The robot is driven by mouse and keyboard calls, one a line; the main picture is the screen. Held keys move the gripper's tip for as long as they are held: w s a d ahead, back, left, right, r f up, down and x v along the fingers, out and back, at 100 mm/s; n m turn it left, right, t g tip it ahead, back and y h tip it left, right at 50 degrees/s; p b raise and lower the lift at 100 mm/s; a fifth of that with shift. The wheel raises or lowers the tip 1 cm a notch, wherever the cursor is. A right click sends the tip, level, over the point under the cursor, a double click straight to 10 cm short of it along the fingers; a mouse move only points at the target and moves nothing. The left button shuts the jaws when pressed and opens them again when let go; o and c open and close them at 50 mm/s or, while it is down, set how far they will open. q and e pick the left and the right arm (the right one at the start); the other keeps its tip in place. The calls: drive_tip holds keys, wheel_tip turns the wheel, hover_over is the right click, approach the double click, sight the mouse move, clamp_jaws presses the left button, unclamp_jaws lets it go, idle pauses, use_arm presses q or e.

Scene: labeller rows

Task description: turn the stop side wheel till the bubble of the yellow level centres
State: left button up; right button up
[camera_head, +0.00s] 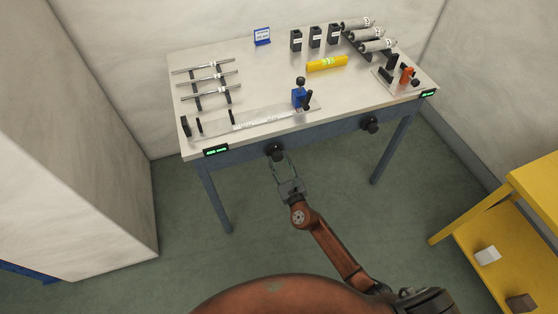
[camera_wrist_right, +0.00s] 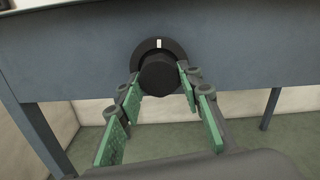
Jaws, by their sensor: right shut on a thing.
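The yellow level (camera_head: 326,64) lies on the table towards the back, with a small green vial in its middle; its bubble is too small to read. Two black wheels are on the table's front apron, a left wheel (camera_head: 276,151) and a right wheel (camera_head: 369,125); I cannot read which is the stop side. My right gripper (camera_head: 283,163) is shut on the left wheel. In the right wrist view the fingers (camera_wrist_right: 161,88) reach either side of this wheel (camera_wrist_right: 158,74); a white mark shows at the top of its dial. My left gripper is out of view.
The table (camera_head: 255,65) carries a clear rail (camera_head: 265,119) with a blue slider (camera_head: 299,98), metal rods, black blocks and grey cylinders. Small green displays (camera_head: 216,151) sit on its front edge. A yellow shelf (camera_head: 480,225) stands at right. The floor before the table is free.

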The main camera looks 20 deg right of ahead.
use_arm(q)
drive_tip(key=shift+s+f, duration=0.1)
